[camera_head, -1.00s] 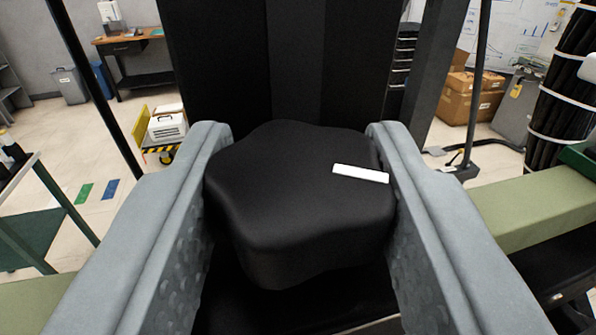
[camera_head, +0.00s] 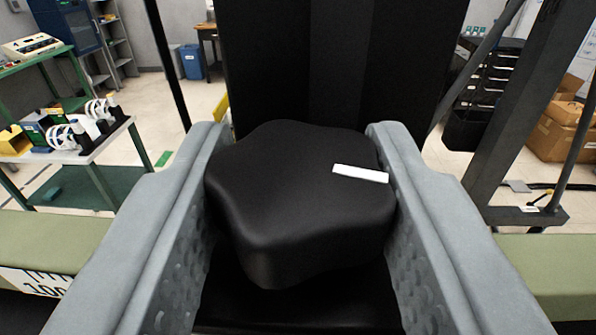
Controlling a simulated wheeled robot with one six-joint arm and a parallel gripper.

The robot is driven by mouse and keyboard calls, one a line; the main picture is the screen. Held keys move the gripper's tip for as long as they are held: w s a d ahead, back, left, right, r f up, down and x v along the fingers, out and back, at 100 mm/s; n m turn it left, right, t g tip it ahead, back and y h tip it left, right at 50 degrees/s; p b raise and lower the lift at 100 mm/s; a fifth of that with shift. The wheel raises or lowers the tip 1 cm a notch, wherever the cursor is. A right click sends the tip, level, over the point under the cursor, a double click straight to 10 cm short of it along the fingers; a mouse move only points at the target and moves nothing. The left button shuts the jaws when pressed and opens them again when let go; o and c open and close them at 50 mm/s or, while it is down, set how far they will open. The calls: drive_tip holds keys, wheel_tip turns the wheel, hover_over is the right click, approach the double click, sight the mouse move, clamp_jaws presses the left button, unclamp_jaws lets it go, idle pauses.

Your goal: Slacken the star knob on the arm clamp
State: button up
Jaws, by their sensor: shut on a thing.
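The star knob (camera_head: 290,200) is black with rounded lobes and a short white bar mark (camera_head: 360,173) on its top, right of centre. It sits between the two grey fingers of my gripper (camera_head: 298,150), which are shut on its left and right sides. A dark part of the clamp shows below the knob, but its jaws and the knob's shaft are hidden. A tall black upright (camera_head: 340,60) stands right behind the knob.
A pale green beam (camera_head: 540,262) runs across on both sides, with a printed scale (camera_head: 35,284) at left. Thin dark posts and a dark frame (camera_head: 525,120) stand near. A green bench (camera_head: 95,145) with devices is at left, cardboard boxes (camera_head: 565,130) at right.

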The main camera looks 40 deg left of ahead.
drive_tip(key=o, duration=1)
drive_tip(key=v, duration=1.7)
drive_tip(key=shift+d, duration=0.2)
drive_tip(key=shift+s, duration=0.25)
